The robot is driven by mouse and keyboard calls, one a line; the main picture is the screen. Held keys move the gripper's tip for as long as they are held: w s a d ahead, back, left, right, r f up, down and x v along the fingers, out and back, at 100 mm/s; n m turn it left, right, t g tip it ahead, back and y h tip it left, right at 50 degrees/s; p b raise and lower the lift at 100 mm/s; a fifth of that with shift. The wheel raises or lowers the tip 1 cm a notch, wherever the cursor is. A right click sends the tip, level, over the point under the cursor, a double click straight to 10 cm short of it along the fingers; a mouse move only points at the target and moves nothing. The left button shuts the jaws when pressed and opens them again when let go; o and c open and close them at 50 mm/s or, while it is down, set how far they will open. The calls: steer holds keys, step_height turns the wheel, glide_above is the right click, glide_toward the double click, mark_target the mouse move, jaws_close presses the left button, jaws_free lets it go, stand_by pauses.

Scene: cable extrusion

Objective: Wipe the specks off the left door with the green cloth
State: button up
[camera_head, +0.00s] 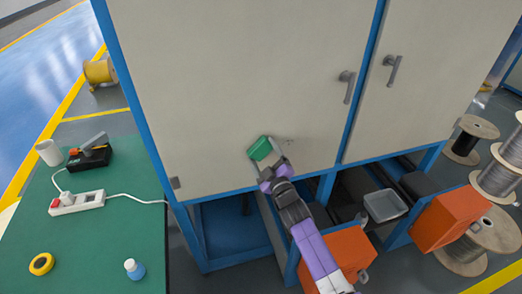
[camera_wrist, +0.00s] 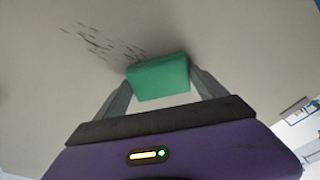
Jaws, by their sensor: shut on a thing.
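The green cloth (camera_head: 261,148) is a small folded block held in my gripper (camera_head: 268,164) in front of the lower part of the left door (camera_head: 230,70). In the wrist view the cloth (camera_wrist: 158,77) sits between the two fingers of my gripper (camera_wrist: 158,85), at or close to the door surface; I cannot tell if it touches. Dark specks (camera_wrist: 100,42) show on the door to the upper left of the cloth in the wrist view. In the head view a few specks (camera_head: 288,141) show just right of the cloth. The left door is shut.
A green table (camera_head: 105,240) at left holds a power strip (camera_head: 77,202), yellow tape (camera_head: 41,264) and a small bottle (camera_head: 134,268). Door handles (camera_head: 347,86) stick out. Cable spools (camera_head: 470,139) stand at right.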

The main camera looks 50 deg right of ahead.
mark_target(298, 139)
steer(key=shift+s+d+r+p, duration=0.25)
steer(key=shift+s+d+p, duration=0.3)
steer(key=shift+d+p, duration=0.3)
steer(key=shift+s+d+f, duration=0.2)
steer(key=shift+s+d, duration=0.4)
steer(key=shift+d, duration=0.25)
steer(key=shift+s+d, duration=0.6)
steer(key=shift+d, duration=0.35)
steer(key=shift+s+d, duration=0.55)
steer(key=shift+d, duration=0.4)
steer(key=shift+s+d, duration=0.9)
steer(key=shift+d, duration=0.35)
steer(key=shift+s+d, duration=0.9)
steer(key=shift+d, duration=0.3)
steer(key=shift+w, duration=0.1)
